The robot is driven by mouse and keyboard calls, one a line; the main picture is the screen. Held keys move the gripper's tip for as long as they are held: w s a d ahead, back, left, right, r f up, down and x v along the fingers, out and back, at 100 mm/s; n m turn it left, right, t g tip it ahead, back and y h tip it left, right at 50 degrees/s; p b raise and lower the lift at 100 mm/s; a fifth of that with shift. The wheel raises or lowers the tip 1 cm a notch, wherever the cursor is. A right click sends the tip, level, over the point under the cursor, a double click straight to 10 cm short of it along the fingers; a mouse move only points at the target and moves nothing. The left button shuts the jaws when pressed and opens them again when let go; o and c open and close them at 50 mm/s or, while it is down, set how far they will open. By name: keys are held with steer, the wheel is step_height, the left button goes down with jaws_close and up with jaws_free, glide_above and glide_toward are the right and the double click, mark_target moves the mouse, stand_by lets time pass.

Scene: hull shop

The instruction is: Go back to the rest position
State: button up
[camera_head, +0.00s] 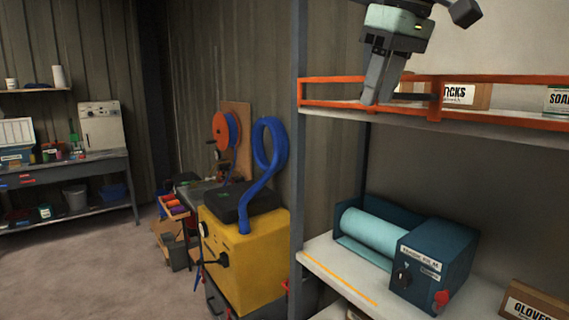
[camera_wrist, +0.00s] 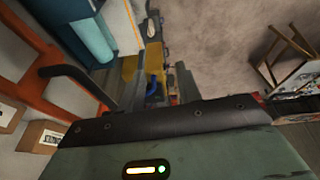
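My gripper (camera_head: 377,100) hangs fingers-down at the top of the head view, in front of the orange rail (camera_head: 340,104) of the upper shelf. In the wrist view two grey fingers (camera_wrist: 158,88) stand apart, with the floor side and a blue hose showing between them. Nothing is held between them. I cannot tell whether the fingers touch the rail.
Below, a shelf (camera_head: 335,262) holds a blue machine with a roll (camera_head: 430,262) and a gloves box (camera_head: 530,302). Boxes (camera_head: 465,95) stand on the upper shelf. A yellow machine (camera_head: 245,255) stands left of the rack post (camera_head: 298,180). Open floor (camera_head: 100,270) lies left.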

steer(key=s+a+f+g+b, duration=0.1)
steer(key=s+a+f+b, duration=0.1)
steer(key=s+f, duration=0.65)
steer(key=s+a+f+g+b, duration=0.1)
steer(key=s+f+b, duration=0.15)
steer(key=f, duration=1.15)
steer(key=s+a+f+g+b, duration=0.1)
steer(key=s+a+f+b, duration=0.1)
steer(key=s+f, duration=0.65)
steer(key=s+d+f+b, duration=0.1)
steer(key=s+d+f, duration=0.1)
steer(key=f, duration=0.4)
steer(key=s+d+f+h, duration=0.1)
steer(key=s+d+f, duration=0.1)
steer(key=f, duration=0.4)
steer(key=shift+s+b, duration=0.4)
steer(key=shift+s, duration=0.1)
